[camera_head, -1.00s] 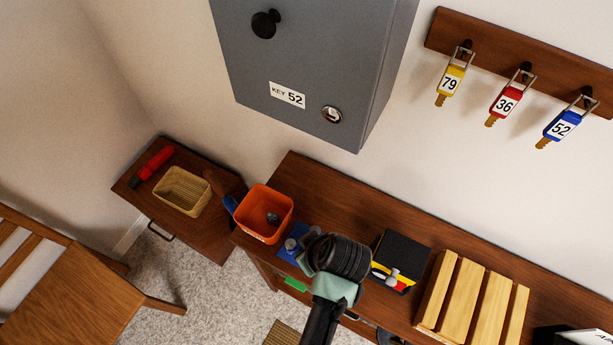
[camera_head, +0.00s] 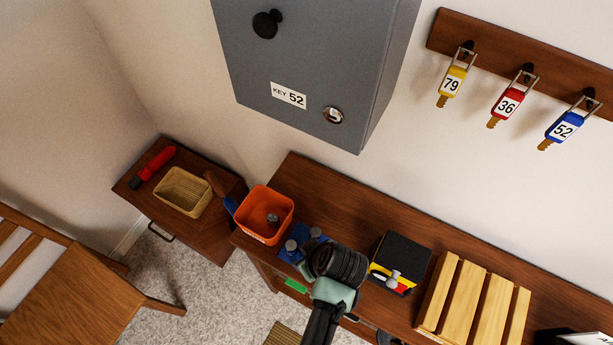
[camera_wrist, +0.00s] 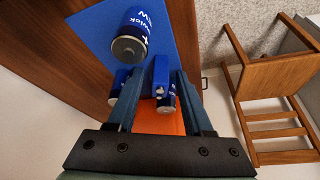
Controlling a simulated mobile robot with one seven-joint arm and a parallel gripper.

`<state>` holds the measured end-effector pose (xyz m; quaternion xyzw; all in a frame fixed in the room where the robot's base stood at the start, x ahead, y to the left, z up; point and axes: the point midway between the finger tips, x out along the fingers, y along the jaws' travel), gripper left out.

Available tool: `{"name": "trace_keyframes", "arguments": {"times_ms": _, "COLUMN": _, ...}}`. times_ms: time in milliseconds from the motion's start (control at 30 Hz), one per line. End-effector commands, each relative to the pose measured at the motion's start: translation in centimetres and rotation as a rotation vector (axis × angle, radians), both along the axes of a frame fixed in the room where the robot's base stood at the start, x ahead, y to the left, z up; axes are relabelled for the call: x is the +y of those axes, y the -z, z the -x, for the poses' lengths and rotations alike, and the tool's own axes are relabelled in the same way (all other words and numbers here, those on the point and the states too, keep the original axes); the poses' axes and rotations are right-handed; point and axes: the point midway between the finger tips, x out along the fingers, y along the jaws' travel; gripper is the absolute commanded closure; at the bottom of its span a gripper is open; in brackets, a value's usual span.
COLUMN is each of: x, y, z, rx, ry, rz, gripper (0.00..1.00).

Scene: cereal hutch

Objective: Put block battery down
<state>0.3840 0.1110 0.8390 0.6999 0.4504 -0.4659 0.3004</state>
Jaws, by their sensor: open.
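In the wrist view a small blue block, which looks like the block battery (camera_wrist: 160,72), is between the two fingers of my gripper (camera_wrist: 158,88). The fingers are apart, with a gap beside the block; I cannot tell what it rests on. A blue round battery (camera_wrist: 129,38) stands on the blue mat (camera_wrist: 95,25), and more battery ends show near the fingers. In the head view my gripper is over the desk by the blue mat (camera_head: 286,252); my wrist hides its fingers and the block battery.
An orange bin (camera_head: 256,231) with a grey-topped item inside stands left of the mat. A black box (camera_head: 404,252) and a wooden slatted rack (camera_head: 455,305) stand to the right. A grey cabinet (camera_head: 310,60) hangs above.

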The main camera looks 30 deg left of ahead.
Motion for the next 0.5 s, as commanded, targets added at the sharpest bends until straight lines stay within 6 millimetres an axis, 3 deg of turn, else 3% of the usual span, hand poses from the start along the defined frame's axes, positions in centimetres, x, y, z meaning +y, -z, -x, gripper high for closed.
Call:
{"name": "trace_keyframes", "arguments": {"times_ms": 267, "x": -0.5, "y": -1.6, "z": 0.2, "rx": -0.002, "ry": 0.002, "rz": 0.000, "gripper": 0.49}}
{"name": "trace_keyframes", "arguments": {"times_ms": 500, "x": -2.2, "y": -6.1, "z": 0.9, "rx": -0.004, "ry": 0.002, "rz": 0.000, "gripper": 0.49}}
